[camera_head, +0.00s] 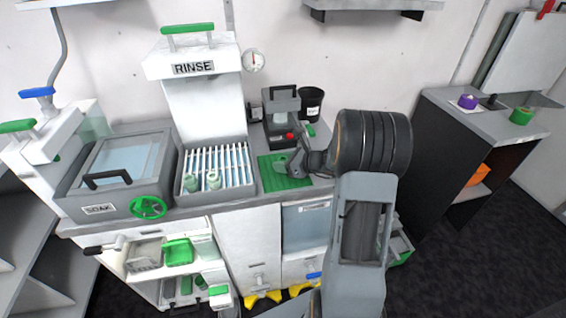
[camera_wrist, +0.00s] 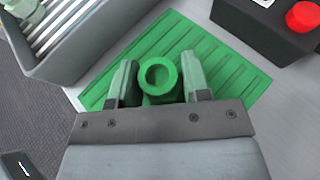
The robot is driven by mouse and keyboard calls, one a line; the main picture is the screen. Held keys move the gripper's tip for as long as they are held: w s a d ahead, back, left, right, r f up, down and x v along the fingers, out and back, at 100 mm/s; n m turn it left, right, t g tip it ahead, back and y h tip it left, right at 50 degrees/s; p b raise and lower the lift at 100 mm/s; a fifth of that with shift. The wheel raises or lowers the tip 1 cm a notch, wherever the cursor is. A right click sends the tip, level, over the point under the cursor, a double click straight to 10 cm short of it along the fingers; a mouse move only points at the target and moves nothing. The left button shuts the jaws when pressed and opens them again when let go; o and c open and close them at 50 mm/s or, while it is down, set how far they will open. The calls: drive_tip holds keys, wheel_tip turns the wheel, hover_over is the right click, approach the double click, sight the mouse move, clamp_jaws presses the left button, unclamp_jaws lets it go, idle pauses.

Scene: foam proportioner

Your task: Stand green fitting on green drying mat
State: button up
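The green fitting (camera_wrist: 158,78) is upright between the two fingers of my gripper (camera_wrist: 160,82), its round open mouth facing the wrist camera. The green drying mat (camera_wrist: 228,62) is ribbed and lies flat under and around the fitting. In the head view, my gripper (camera_head: 283,166) is low over the green drying mat (camera_head: 285,183), at the right of the counter. The fitting cannot be made out there. Whether its base touches the mat is hidden.
A rack with white slats (camera_head: 215,160) holds pale green fittings left of the mat. A dark box with a red button (camera_head: 290,136) stands behind the mat. The soak tank (camera_head: 115,170) is further left. A side shelf at right holds purple (camera_head: 467,102) and green (camera_head: 521,116) pieces.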

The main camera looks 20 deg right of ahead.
drive_tip(key=o, duration=0.3)
drive_tip(key=shift+o, duration=0.2)
drive_tip(key=shift+r, duration=0.3)
drive_tip(key=v, duration=1.1)
drive_tip(key=shift+s+d+p, duration=0.1)
drive_tip(key=shift+s+p, duration=0.05)
drive_tip(key=shift+p, duration=0.2)
drive_tip(key=s+a+r+n+g+h, duration=0.1)
drive_tip(key=s+a+n+g+h, duration=0.2)
drive_tip(key=s+a+n, duration=0.4)
drive_tip(key=s+a+r+n+g+h, duration=0.1)
drive_tip(key=s+a+n+g+h, duration=0.3)
drive_tip(key=n, duration=1.7)
drive_tip(key=s+a+h, duration=0.1)
drive_tip(key=s+a, duration=0.2)
drive_tip(key=a, duration=0.2)
drive_tip(key=shift+s+a+r, duration=0.2)
drive_tip(key=shift+a+r, duration=0.05)
drive_tip(key=shift+a, duration=0.1)
